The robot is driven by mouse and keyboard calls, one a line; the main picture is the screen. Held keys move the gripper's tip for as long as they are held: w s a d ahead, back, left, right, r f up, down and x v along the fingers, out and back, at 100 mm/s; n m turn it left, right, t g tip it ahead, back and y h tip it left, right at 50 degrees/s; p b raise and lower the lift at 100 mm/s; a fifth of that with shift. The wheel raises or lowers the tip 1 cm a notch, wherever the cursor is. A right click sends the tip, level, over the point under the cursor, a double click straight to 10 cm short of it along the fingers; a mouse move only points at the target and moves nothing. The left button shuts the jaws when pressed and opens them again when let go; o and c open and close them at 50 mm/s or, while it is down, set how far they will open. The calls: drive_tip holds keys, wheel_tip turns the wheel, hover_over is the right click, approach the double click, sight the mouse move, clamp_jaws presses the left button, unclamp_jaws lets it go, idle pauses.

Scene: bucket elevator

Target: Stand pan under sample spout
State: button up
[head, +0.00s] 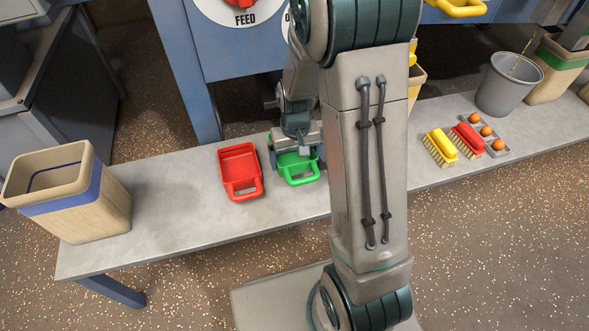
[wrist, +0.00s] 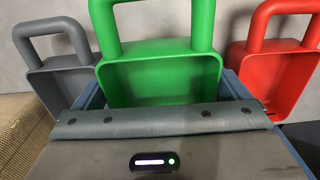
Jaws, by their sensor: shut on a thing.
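A green pan (head: 300,180) with a loop handle is at the bench, between the two fingers of my gripper (head: 297,157). In the wrist view the green pan (wrist: 160,78) fills the space between the blue fingers, and my gripper is shut on it. I cannot tell whether the pan touches the bench. A red pan (head: 239,163) lies just left of it in the head view and to the right in the wrist view (wrist: 275,75). A grey pan (wrist: 62,75) shows only in the wrist view; my arm hides it in the head view. No sample spout is clearly visible.
The grey bench (head: 180,225) is clear between the red pan and a wooden bin (head: 85,205) at left. At right are a yellow brush (head: 440,145), a red brush (head: 468,138), a tray with orange balls (head: 498,150) and a grey bucket (head: 505,90). A blue post (head: 190,70) stands behind.

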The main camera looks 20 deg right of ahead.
sight(295, 167)
drive_tip(key=shift+a+f+b, duration=0.1)
drive_tip(key=shift+f+b, duration=0.95)
drive_tip(key=shift+f, duration=1)
